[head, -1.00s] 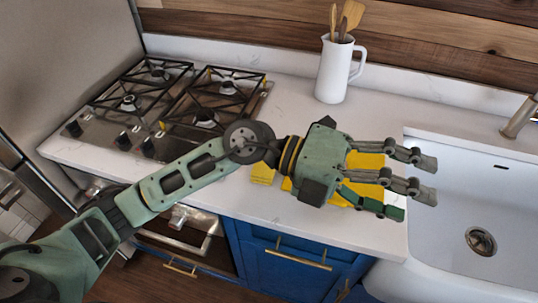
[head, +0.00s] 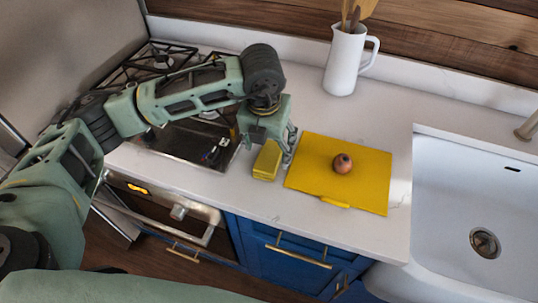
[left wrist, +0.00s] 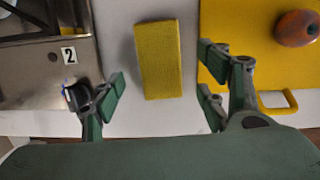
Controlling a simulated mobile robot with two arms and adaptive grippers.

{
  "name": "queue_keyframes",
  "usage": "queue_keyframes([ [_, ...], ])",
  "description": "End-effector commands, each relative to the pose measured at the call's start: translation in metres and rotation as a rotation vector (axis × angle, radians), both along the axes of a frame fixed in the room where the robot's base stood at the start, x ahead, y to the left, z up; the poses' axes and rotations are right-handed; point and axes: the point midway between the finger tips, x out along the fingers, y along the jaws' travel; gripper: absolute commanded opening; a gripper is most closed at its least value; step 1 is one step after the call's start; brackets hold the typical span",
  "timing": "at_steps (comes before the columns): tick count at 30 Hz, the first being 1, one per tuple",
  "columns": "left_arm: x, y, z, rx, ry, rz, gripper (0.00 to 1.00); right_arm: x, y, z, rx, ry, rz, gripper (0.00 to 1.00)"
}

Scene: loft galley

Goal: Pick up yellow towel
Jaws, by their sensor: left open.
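The yellow towel (head: 266,162) is a small folded block lying on the white counter, between the stove and a yellow board. In the left wrist view the towel (left wrist: 158,58) lies upright in the picture, between and beyond my spread fingers. My left gripper (head: 268,146) points down just above the towel. In the left wrist view the left gripper (left wrist: 161,88) is open and empty, with one finger left of the towel and two on its right. I cannot see it touching the towel. My right gripper is not in view.
The yellow board (head: 370,190) lies right of the towel, with a reddish-brown round item (head: 342,163) on it. The gas stove (head: 185,150) is on the left and the white sink (head: 450,190) on the right. A white jug (head: 343,65) with utensils stands behind.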

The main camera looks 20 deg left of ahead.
Motion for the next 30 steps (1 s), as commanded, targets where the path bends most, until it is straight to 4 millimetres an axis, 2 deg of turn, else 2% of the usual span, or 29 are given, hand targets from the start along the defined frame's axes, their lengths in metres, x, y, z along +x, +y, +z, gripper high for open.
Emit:
queue_keyframes([
  [2,0.003,0.001,-0.009,0.002,0.007,0.0,0.67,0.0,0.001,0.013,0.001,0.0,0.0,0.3],
  [7,0.006,0.0,-0.03,0.0,0.005,-0.001,0.67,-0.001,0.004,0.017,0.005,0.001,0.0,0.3],
  [15,0.007,0.0,-0.034,-0.002,0.001,-0.002,0.67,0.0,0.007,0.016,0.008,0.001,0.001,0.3],
  [30,0.007,0.0,-0.034,-0.002,0.002,-0.002,0.23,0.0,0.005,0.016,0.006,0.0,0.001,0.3],
])
